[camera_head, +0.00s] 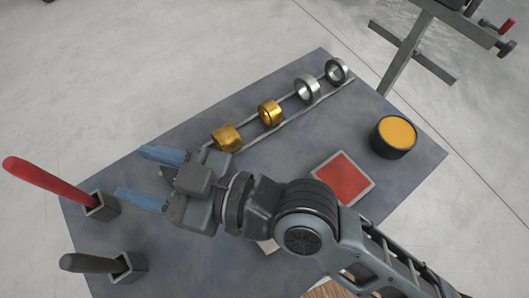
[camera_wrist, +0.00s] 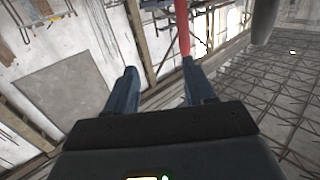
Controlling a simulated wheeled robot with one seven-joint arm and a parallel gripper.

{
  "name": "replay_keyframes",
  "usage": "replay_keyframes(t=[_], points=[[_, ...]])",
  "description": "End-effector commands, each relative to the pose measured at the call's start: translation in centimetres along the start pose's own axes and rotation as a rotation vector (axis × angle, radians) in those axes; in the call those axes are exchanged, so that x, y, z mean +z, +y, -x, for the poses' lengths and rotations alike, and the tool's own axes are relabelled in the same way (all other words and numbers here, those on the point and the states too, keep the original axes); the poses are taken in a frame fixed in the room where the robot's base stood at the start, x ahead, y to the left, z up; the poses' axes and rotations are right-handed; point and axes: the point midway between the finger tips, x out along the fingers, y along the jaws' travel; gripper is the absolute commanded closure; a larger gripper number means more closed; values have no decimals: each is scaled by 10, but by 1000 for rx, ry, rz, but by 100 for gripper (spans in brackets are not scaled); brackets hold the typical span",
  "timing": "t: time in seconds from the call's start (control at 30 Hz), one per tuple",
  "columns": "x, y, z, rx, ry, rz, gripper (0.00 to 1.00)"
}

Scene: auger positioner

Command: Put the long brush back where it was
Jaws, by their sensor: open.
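A long red handle (camera_head: 50,182), which looks like the long brush, stands tilted in a dark square holder (camera_head: 101,206) at the left edge of the table. Its lower end is hidden in the holder. In the wrist view the red handle (camera_wrist: 182,25) rises beyond my fingers, close to the right one. A shorter dark handle (camera_head: 88,263) sits in a second square holder (camera_head: 129,267) nearer the front; it also shows in the wrist view (camera_wrist: 264,22). My gripper (camera_head: 136,174) is open and empty, its blue fingers pointing left, to the right of the red handle and apart from it.
Two gold rings (camera_head: 227,138) (camera_head: 270,113) and two silver rings (camera_head: 307,89) (camera_head: 336,71) sit on rails along the table's (camera_head: 180,250) back edge. A red square pad (camera_head: 342,178) and a black tub with a yellow top (camera_head: 394,136) are at right. A metal stand (camera_head: 400,55) is behind.

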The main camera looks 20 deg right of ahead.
Motion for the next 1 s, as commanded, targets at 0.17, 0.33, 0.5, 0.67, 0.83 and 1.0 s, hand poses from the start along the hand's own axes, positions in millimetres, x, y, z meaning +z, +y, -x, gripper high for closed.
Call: replay_keyframes(t=[0.17, 0.33, 0.5, 0.67, 0.83, 1.0], points=[[46, 47, 82, 229, -79, -25, 46], [71, 67, 159, 417, -128, -45, 46], [81, 64, 240, 601, -167, -67, 46], [77, 43, 302, 746, -194, -91, 46], [64, 17, 342, 849, -206, -117, 46], [55, 2, 356, 894, -207, -131, 46]])
